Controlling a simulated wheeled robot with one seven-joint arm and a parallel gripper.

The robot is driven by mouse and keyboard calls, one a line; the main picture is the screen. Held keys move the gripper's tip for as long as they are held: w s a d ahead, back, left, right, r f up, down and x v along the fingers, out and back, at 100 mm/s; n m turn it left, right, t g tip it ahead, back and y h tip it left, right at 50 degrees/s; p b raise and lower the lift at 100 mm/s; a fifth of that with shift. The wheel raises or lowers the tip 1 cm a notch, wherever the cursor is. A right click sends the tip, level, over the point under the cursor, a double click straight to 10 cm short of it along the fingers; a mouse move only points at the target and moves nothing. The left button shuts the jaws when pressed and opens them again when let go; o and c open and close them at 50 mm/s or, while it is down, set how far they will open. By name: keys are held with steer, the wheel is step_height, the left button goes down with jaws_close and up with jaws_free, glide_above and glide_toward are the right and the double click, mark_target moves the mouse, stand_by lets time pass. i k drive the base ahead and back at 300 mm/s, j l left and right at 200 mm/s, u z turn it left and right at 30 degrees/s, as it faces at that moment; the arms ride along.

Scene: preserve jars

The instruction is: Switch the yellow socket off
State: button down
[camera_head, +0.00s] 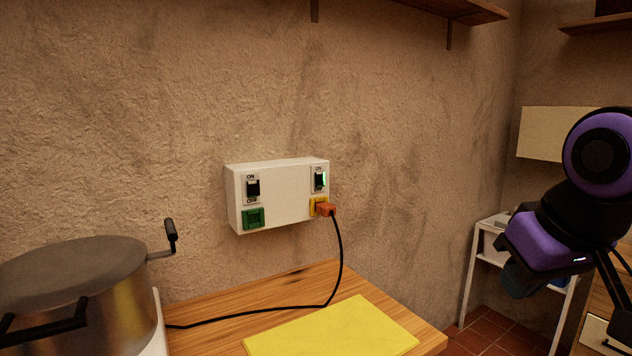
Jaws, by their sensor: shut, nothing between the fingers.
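A white socket box (280,200) is fixed to the wall. The yellow socket (313,206) is at its lower right, with an orange plug (325,209) in it and partly covering it. Above it is a black rocker switch (319,181) with a green light showing and an ON label over it; its lower label is hidden or too small to read. At the box's left are a green socket (253,218), empty, and its own black switch (253,188), unlit. My gripper (612,288) is at the right edge, shut and empty, far right of the box and partly out of frame.
A black cable (340,262) hangs from the plug onto the wooden counter (290,286). A yellow board (335,328) lies there. A large metal pot (80,285) with black handles stands at left. A shelf (450,10) is above. The space before the box looks clear.

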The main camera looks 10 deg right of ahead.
mark_target(319, 182)
steer(key=i+l+u, duration=0.35)
steer(key=i+l, duration=0.45)
